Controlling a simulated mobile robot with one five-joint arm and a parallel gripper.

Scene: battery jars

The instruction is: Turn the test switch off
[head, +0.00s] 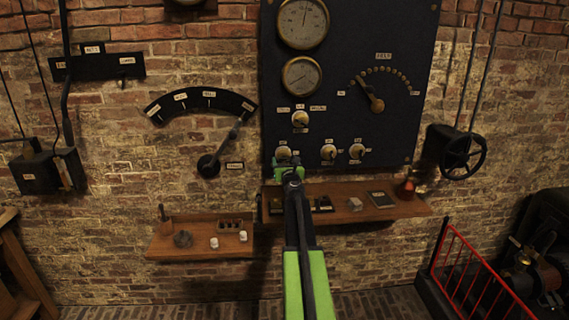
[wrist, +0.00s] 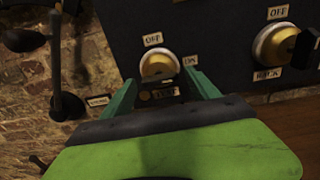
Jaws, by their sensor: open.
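A dark panel (head: 350,100) on the brick wall carries a lower row of small brass switches on white discs. My gripper (head: 289,168) is in front of the row's leftmost switch (head: 284,153). In the wrist view my gripper (wrist: 163,82) has its green jaws apart, with this switch (wrist: 160,65) just beyond and between the tips. It has an OFF label (wrist: 153,39) above and an ON label (wrist: 190,60) at its right. The name plate below is partly shaded, and I cannot read it surely as test. Contact and the knob's exact setting are unclear.
Another switch (wrist: 275,42) with an OFF label is to the right. A wooden shelf (head: 400,208) with small items juts out below the panel. A lever on a curved scale (head: 200,102) is at left, a handwheel (head: 463,154) at right, and a red railing (head: 475,270) at lower right.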

